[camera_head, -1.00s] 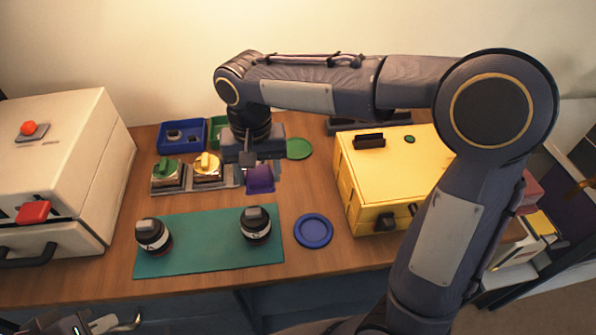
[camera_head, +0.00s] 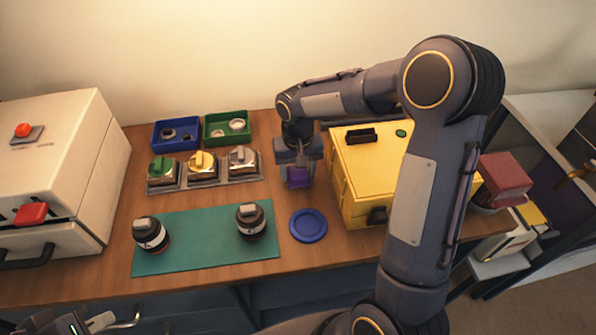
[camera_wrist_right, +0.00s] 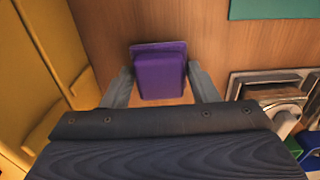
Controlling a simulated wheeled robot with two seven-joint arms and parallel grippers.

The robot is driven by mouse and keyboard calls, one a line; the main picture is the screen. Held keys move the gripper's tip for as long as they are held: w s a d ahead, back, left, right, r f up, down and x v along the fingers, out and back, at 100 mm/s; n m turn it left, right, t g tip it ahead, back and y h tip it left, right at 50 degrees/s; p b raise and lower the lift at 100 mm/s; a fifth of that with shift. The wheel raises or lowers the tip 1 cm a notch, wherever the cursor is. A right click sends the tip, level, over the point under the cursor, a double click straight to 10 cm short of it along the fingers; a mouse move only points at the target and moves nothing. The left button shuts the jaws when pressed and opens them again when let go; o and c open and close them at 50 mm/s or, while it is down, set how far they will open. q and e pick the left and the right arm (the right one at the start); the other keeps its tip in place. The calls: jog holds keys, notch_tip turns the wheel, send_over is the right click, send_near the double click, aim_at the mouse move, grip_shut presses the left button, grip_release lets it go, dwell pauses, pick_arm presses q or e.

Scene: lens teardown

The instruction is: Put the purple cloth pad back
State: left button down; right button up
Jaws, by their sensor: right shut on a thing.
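The purple cloth pad (camera_head: 299,178) is a small block held between the fingers of my right gripper (camera_head: 298,170), just left of the yellow box. In the right wrist view the pad (camera_wrist_right: 160,75) sits between the two fingertips of the right gripper (camera_wrist_right: 162,88), with bare wood around it. I cannot tell whether the pad touches the table. My left gripper (camera_head: 112,321) is at the bottom left, in front of the table and far from the pad. It is partly cut off, and its opening is unclear.
The yellow box (camera_head: 358,178) stands close to the right of the gripper. A tray (camera_head: 208,183) with several blocks is to the left. Blue bin (camera_head: 178,147) and green bin (camera_head: 227,140) are behind it. A teal mat (camera_head: 200,258) with two lenses and a blue disc (camera_head: 308,225) lie in front.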

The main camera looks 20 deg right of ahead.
aim_at(298, 171)
jog(key=shift+f, duration=0.4)
jog(key=o, duration=0.9)
notch_tip(298, 171, up, 11)
jog(key=s+d+r+t+y, duration=0.1)
jog(key=s+r, duration=0.3)
jog(key=s, duration=0.3)
jog(key=s+a+f+t+y, duration=0.1)
jog(key=s, duration=0.4)
jog(key=s+a+t+y, duration=0.1)
jog(key=s+t, duration=0.1)
jog(key=s, duration=0.4)
jog(key=s+a+f+n+t, duration=0.1)
jog(key=s, duration=0.4)
jog(key=shift+s+f+t+y, duration=0.2)
jog(key=shift+f+t+y, duration=0.1)
jog(key=shift+y, duration=0.1)
